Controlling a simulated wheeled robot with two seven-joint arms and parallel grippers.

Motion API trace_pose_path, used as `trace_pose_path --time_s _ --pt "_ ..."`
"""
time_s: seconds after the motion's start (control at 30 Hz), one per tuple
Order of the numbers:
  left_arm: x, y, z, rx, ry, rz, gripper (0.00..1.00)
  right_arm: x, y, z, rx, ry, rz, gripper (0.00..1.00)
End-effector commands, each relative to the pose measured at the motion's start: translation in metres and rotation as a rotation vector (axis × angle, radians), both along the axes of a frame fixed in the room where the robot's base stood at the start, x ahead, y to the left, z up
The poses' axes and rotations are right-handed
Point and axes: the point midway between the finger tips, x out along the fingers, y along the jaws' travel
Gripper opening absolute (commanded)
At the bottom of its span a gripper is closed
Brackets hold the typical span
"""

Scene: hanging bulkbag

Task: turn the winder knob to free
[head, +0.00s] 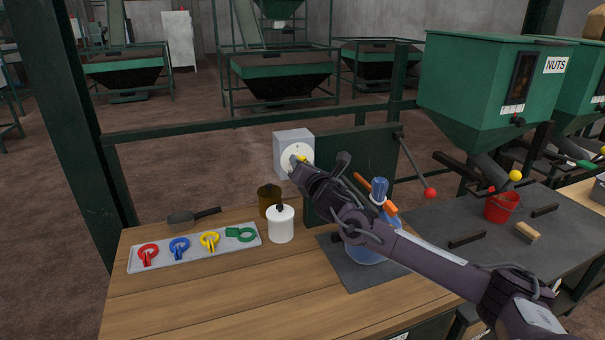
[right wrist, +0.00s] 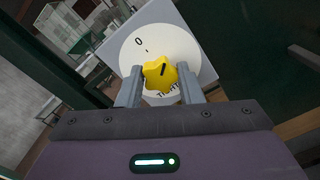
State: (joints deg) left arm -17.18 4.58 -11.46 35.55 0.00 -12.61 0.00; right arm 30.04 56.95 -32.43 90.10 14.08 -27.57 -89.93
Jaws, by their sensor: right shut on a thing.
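The winder is a grey box (head: 287,140) with a round white dial, fixed at the back of the bench beside a dark green panel. Its yellow knob (right wrist: 159,75) sits on the white dial (right wrist: 137,52) in the right wrist view. The dial shows a "0" at its upper left and the word "TIGHT" below the knob, partly hidden. The knob bears a short black mark. My right gripper (right wrist: 160,88) is shut on the knob, one finger on each side; in the head view (head: 298,163) it covers part of the dial. My left gripper is out of view.
A grey tray (head: 136,265) with several coloured rings lies at the left of the wooden bench. A white pot (head: 281,226) and a brown pot (head: 268,198) stand under the winder. A blue bottle (head: 360,252) stands behind my right arm. A red-balled lever (head: 412,170) hangs to the right.

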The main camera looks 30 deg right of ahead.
Motion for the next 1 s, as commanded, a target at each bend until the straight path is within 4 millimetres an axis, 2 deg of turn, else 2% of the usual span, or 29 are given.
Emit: trace_pose_path --time_s 0.03,0.5,0.83,0.93,1.0 --pt "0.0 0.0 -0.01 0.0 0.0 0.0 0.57 0.0 0.0 -0.007 -0.046 0.013 0.001 0.1" --pt "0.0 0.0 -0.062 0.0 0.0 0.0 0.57 0.0 0.001 -0.008 -0.476 0.117 0.001 0.1" --pt "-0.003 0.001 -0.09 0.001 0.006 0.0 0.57 0.0 0.001 -0.007 -0.72 0.178 0.002 0.1" --pt "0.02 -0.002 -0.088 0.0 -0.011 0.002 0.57 0.0 0.001 -0.006 -0.773 0.191 0.003 0.1" --pt "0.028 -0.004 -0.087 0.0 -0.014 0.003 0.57 0.0 0.001 -0.006 -0.802 0.199 0.003 0.1"
